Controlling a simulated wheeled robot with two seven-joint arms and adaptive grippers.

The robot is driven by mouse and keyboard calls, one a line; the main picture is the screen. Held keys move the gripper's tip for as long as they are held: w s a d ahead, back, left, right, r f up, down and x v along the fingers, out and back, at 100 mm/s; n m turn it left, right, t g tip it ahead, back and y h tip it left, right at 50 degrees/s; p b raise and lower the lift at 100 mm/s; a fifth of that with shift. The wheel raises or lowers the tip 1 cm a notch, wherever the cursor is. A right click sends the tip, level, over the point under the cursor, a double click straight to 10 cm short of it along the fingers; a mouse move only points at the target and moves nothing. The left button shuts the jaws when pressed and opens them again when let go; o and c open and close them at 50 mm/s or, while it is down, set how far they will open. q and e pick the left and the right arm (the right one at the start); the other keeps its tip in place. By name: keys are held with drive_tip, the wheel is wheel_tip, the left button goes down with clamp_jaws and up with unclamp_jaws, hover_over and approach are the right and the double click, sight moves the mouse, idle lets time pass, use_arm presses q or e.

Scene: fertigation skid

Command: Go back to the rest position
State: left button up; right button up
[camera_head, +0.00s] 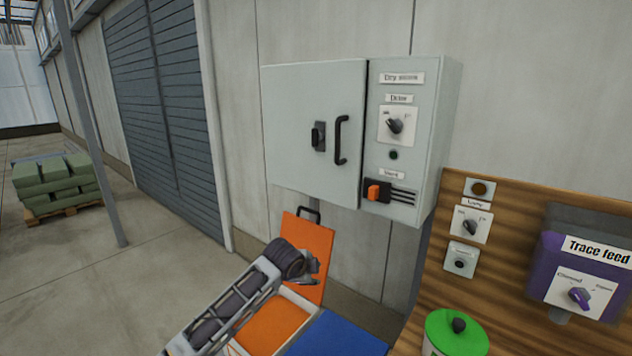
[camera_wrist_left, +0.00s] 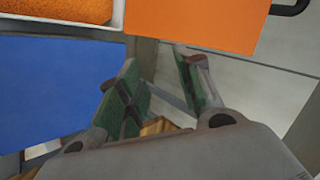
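My left arm reaches in from the bottom of the head view. Its gripper (camera_head: 312,266) is in front of the raised orange lid (camera_head: 308,236), which has a black handle. In the left wrist view the two green-padded fingers (camera_wrist_left: 160,78) stand apart with nothing between them. That view also shows the orange lid (camera_wrist_left: 215,22) above the fingers and a blue lid (camera_wrist_left: 55,85) to their left. Contact between the gripper and the orange lid is not visible. My right gripper is not in view.
An open bin with orange contents (camera_head: 272,325) is beside the blue lid (camera_head: 340,336). A grey cabinet (camera_head: 310,120) with its door shut hangs above. A wooden panel (camera_head: 510,290) with controls, a purple box (camera_head: 590,290) and a green-lidded container (camera_head: 457,333) are at right. Open floor lies left.

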use_arm(q)
drive_tip(key=s+a+f+n+g, duration=0.1)
drive_tip(key=s+a+f+n, duration=0.1)
drive_tip(key=s+f+n, duration=0.5)
drive_tip(key=s+a+f+n+g, duration=0.1)
drive_tip(key=s+a+f, duration=0.25)
drive_tip(key=s, duration=0.65)
drive_tip(key=s+a+f+n+g+y, duration=0.1)
drive_tip(key=s+a+f+n+y, duration=0.15)
drive_tip(key=s+a+n, duration=0.5)
drive_tip(key=s+a+f+n+g+y, duration=0.1)
drive_tip(key=s+a+f+n+g, duration=0.15)
drive_tip(key=s+a, duration=0.9)
drive_tip(key=s+d+f, duration=0.2)
drive_tip(key=s+f, duration=0.1)
drive_tip(key=f, duration=1.4)
drive_tip(key=s+d+f, duration=0.2)
drive_tip(key=s+f, duration=0.1)
drive_tip(key=f, duration=1.3)
drive_tip(key=s+a+f+g, duration=0.1)
drive_tip(key=s+a+f, duration=0.1)
drive_tip(key=s+f, duration=0.8)
drive_tip(key=s+a+f, duration=0.2)
drive_tip(key=s+f, duration=0.8)
drive_tip(key=s, duration=0.2)
drive_tip(key=shift+s+a+m+g, duration=0.15)
drive_tip(key=shift+s+m+g, duration=0.05)
drive_tip(key=shift+m+g, duration=0.2)
